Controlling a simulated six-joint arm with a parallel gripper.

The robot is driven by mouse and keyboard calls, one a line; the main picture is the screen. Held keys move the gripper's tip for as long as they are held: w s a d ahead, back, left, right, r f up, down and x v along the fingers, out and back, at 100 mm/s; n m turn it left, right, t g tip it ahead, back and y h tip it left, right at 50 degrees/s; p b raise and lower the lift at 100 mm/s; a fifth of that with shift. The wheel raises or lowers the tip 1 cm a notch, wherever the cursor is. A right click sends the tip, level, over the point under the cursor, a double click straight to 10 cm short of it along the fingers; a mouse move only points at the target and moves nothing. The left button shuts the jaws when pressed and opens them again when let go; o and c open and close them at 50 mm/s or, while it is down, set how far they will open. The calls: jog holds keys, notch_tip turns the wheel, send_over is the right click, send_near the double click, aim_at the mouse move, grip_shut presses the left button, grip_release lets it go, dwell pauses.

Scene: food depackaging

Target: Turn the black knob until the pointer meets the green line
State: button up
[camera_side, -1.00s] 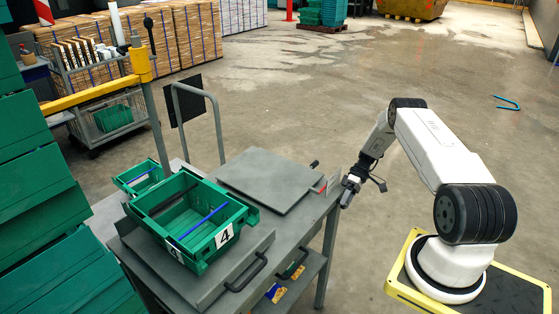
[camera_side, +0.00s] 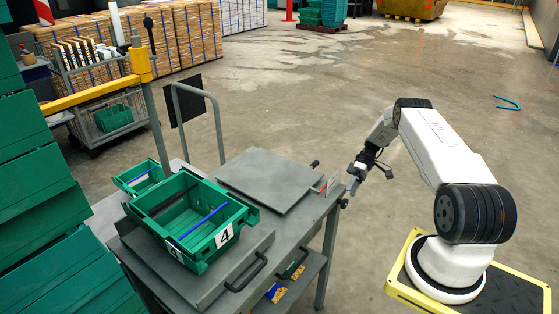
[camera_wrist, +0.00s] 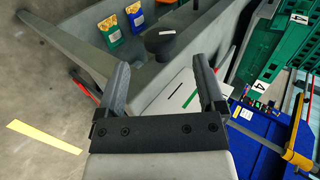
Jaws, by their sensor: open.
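The black knob (camera_wrist: 160,44) has a white pointer mark on its end face and juts from the cart's side in the wrist view. It also shows small at the cart edge in the side view (camera_side: 343,203). A white plate (camera_wrist: 165,100) beside it carries a green line (camera_wrist: 189,99) and a thin black line. The white mark lies nearly level in the wrist picture and the green line slants, apart from it. My gripper (camera_wrist: 160,62) is open and empty, with the knob beyond the gap between its fingers. In the side view my gripper (camera_side: 357,178) is just above and right of the knob, apart from it.
The grey cart (camera_side: 300,228) carries a flat grey plate (camera_side: 268,178) and a green crate (camera_side: 190,218). Small blue and yellow packets (camera_wrist: 110,30) lie on its lower shelf. Open floor (camera_side: 340,110) lies behind my arm.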

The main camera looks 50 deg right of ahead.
jog(key=shift+v, duration=1.5)
jog(key=shift+r, duration=0.1)
notch_tip(320, 180, up, 8)
jog(key=h, duration=1)
send_over(345, 200)
jog(key=shift+f, duration=2.5)
jog(key=shift+f, duration=3.85)
